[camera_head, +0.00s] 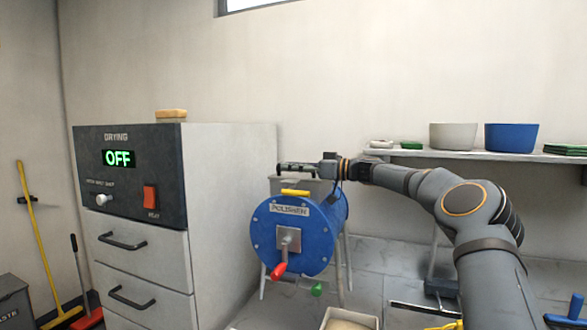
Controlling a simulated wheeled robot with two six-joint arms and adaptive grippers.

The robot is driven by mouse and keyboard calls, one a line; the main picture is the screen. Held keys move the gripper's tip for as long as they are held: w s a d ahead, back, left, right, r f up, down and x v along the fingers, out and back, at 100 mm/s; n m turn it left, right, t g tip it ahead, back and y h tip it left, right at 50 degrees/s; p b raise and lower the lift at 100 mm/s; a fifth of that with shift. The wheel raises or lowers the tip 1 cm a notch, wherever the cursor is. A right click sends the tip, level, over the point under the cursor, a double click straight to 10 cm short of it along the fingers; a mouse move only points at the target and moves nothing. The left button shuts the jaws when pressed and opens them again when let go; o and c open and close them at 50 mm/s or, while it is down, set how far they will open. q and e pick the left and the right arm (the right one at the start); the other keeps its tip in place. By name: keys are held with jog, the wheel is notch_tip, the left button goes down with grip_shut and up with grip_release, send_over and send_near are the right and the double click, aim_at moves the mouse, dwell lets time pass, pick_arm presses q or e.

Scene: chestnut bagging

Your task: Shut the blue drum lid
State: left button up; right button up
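The blue drum (275,232), labelled "POLISHER", stands on pale legs in the middle of the head view. Its round front has a grey plate with a red-handled crank (279,270). A yellow handle (295,192) shows on top of the drum. I cannot clearly tell the lid's outline or whether it is shut. My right gripper (297,169) reaches in from the right and hangs just above and behind the yellow handle, apart from it in the picture. Its fingers point left and are too small to tell open from shut. My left gripper is not in view.
The drying cabinet (228,190), its display reading OFF, stands close left of the drum. A shelf (470,156) at right holds a white bowl (452,136) and a blue bowl (511,138). A pale box (347,319) is at the bottom. A yellow broom (40,235) leans far left.

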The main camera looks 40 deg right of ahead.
aim_at(316, 179)
jog(key=shift+s+d+r, duration=0.1)
jog(key=v, duration=0.6)
jog(key=shift+s+d, duration=0.1)
jog(key=shift+s, duration=0.2)
jog(key=shift+s+d, duration=0.15)
jog(key=shift+s, duration=0.1)
